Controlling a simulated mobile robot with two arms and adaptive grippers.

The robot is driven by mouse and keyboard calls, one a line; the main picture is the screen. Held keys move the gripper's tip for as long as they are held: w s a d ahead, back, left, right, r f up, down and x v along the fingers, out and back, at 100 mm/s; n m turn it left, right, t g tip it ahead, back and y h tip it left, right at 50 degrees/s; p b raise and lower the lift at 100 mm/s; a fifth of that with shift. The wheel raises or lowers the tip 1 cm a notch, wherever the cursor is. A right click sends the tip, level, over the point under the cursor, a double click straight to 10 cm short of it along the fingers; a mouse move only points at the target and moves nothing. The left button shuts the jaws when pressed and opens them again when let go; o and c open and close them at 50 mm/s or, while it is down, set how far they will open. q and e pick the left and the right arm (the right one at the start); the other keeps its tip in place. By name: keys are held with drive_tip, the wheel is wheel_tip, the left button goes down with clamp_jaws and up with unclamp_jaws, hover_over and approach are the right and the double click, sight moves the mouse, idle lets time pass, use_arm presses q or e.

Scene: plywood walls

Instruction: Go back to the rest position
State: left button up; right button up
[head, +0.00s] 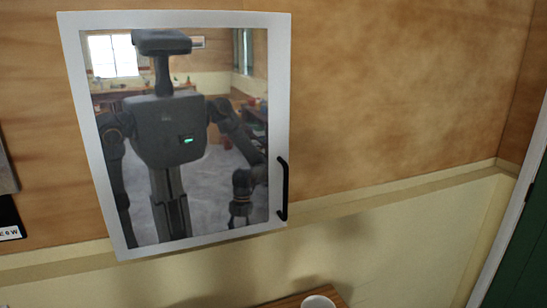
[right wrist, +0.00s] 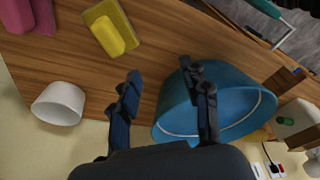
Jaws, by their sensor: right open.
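My right gripper (right wrist: 160,74) is open in the right wrist view, with its two fingers apart and nothing between them. Its right finger overlaps a blue bowl or tub (right wrist: 240,106) in the picture; I cannot tell whether they touch. In the head view neither gripper shows directly. A white-framed mirror cabinet (head: 278,80) on the wall reflects my head, torso and arms. My left gripper is not seen.
A wooden tabletop (right wrist: 165,35) carries a white cup (right wrist: 58,104), a yellow sponge-like block (right wrist: 110,36) and a pink item (right wrist: 15,14). The cabinet has a black handle (head: 283,188). A white round vessel (head: 318,302) shows at the head view's bottom edge.

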drive_tip(key=s+d+f+m+t+h, duration=0.2)
drive_tip(key=s+d+f+m, duration=0.1)
drive_tip(key=s+d+m, duration=0.9)
drive_tip(key=s+f+n+b, duration=0.1)
drive_tip(key=s+f, duration=0.1)
drive_tip(key=f, duration=1.2)
drive_tip(key=s+f+n+b, duration=0.1)
drive_tip(key=s+f, duration=0.1)
drive_tip(key=f, duration=1.1)
drive_tip(key=s+d+f+g+b, duration=0.1)
drive_tip(key=s+f, duration=0.7)
drive_tip(key=f, duration=0.1)
drive_tip(key=s+d+f+g+b, duration=0.1)
drive_tip(key=s+d+f, duration=0.1)
drive_tip(key=s+f, duration=0.6)
drive_tip(key=shift+s+d+f, duration=0.25)
drive_tip(key=shift+s+f, duration=0.05)
drive_tip(key=shift+f, duration=0.65)
